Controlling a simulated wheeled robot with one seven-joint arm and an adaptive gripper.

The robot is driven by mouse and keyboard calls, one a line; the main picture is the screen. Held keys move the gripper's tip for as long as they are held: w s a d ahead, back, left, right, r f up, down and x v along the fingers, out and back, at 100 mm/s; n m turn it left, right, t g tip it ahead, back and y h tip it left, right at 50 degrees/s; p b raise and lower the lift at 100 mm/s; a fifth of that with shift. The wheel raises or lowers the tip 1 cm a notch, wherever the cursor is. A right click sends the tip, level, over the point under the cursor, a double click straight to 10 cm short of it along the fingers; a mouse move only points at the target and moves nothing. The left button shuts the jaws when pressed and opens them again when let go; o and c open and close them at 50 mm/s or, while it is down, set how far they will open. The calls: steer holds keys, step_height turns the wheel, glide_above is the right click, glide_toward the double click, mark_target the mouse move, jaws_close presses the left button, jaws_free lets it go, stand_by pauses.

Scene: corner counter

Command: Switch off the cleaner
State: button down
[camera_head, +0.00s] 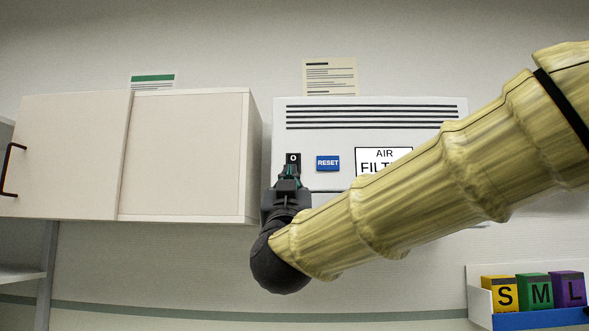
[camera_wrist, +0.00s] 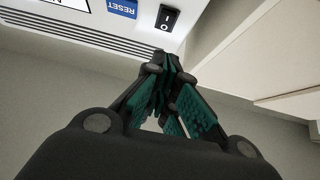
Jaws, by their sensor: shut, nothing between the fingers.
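The cleaner (camera_head: 450,110) is a white wall unit with dark vent slots and an "AIR FIL..." label partly hidden by my arm. Its black rocker switch (camera_head: 293,158) is at the left of its front, with the O end up. My gripper hides the switch's lower end in the head view. The wrist view shows the switch (camera_wrist: 169,18) upside down with both I and O marks. My gripper (camera_head: 290,172) is shut and empty, its tips close to the switch. In the wrist view the tips (camera_wrist: 168,64) appear just past the O end; contact cannot be told.
A blue RESET button (camera_head: 328,163) sits just right of the switch. A pale cabinet (camera_head: 185,155) stands close on the left of the cleaner. Posted notices (camera_head: 330,76) hang above. A holder with S, M and L boxes (camera_head: 540,292) is at lower right.

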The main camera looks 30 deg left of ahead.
steer(key=p, duration=0.5)
glide_toward(294, 158)
step_height(294, 158, up, 4)
steer(key=shift+w+a+f+p, duration=0.2)
steer(key=shift+w+a+p, duration=0.3)
steer(key=shift+w, duration=0.2)
steer(key=shift+w+a+f+p, duration=0.3)
steer(key=shift+w+a, duration=0.2)
steer(key=shift+w, duration=0.2)
